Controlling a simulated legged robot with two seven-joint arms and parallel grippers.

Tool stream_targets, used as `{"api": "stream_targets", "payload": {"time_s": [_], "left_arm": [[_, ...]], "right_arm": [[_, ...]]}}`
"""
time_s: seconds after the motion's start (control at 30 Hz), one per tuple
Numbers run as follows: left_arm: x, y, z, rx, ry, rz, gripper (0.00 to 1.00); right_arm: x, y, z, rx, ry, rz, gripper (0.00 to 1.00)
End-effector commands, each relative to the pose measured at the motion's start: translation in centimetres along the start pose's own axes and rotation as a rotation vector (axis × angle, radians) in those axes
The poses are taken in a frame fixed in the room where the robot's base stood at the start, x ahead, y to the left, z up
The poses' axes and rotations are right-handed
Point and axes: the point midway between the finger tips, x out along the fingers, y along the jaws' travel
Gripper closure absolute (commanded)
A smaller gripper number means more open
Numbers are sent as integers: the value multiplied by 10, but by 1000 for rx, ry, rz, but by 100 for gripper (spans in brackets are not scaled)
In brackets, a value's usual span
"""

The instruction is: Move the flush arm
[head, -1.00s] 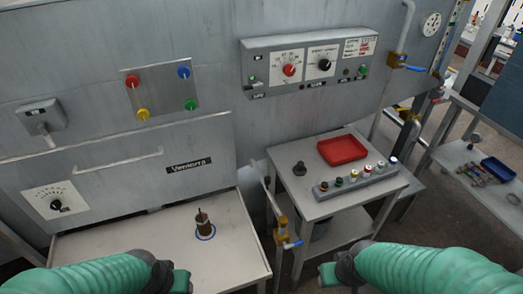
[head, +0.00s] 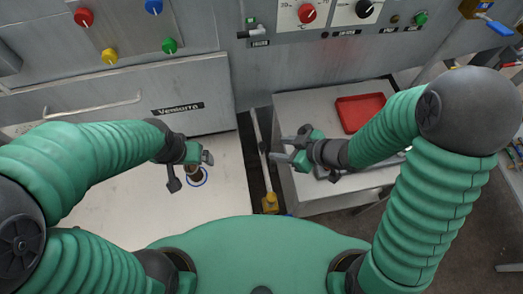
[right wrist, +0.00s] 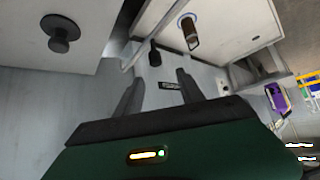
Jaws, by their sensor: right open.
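A thin grey rod (head: 257,137), which I take for the flush arm, stands in the gap between the two work surfaces, above a brass valve (head: 270,202). My right gripper (head: 279,149) is open and empty, its fingers pointing left towards the rod, close to it in the picture. In the right wrist view, a black grip (right wrist: 154,55) and the grey pipe beside it show beyond the open fingers (right wrist: 160,80); nothing is between them. My left gripper (head: 190,170) looks open, in front of the brown cylinder (head: 197,174) in the head view, partly hiding it.
The cylinder stands in a blue ring on the left white surface (head: 225,200). A red tray (head: 361,111) lies on the right table, partly behind my right arm. A control panel (head: 335,15) is on the wall behind.

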Motion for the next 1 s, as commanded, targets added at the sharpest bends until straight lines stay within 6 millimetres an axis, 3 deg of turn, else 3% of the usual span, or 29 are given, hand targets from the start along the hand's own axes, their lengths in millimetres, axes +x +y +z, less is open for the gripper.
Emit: {"api": "stream_targets", "payload": {"time_s": [0.03,0.2,0.4,0.53,0.8,1.0], "left_arm": [[7,0,1,0,1,0,7],[18,0,3,0,1,0,7],[22,0,4,1,2,0,7],[23,0,5,1,2,0,7],[23,0,5,0,1,0,7],[23,0,5,0,1,0,7]], "right_arm": [[17,1,4,-1,-1,-5,54],[60,2,4,1,0,-5,54],[97,2,2,1,1,-1,54],[107,2,1,1,1,0,54],[109,3,0,2,1,1,56],[108,3,0,2,1,2,82]]}}
